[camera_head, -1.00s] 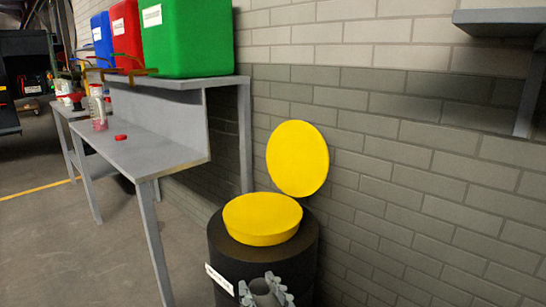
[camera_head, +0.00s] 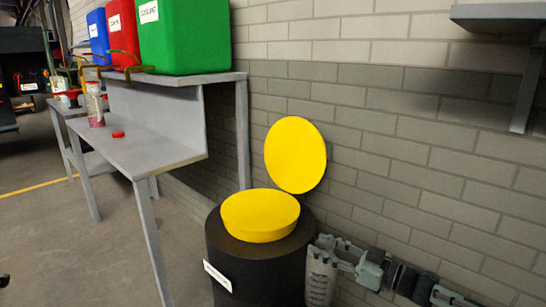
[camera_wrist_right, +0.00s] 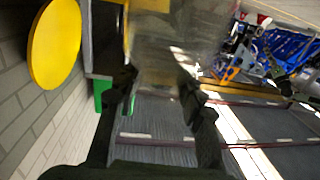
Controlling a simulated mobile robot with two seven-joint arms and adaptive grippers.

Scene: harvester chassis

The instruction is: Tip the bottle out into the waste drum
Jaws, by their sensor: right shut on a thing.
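The black waste drum (camera_head: 255,265) stands by the wall with a white label on its side. A yellow round piece (camera_head: 260,217) sits on its top, and a yellow disc (camera_head: 296,155) stands upright behind it; the disc also shows in the right wrist view (camera_wrist_right: 54,42). I cannot tell whether the yellow piece is hollow. My right gripper (camera_head: 338,258) is shut on a clear bottle (camera_head: 320,280), just right of the drum and roughly upright. The bottle is blurred between the fingers in the right wrist view (camera_wrist_right: 172,45). Its contents cannot be made out. My left gripper is not in view.
A grey bench (camera_head: 140,155) stands left of the drum, with another bottle (camera_head: 96,108) and a red cap (camera_head: 118,134) on it. Green (camera_head: 185,38), red (camera_head: 124,38) and blue (camera_head: 98,38) containers stand on its shelf. A grey wall shelf (camera_head: 500,18) juts out at upper right.

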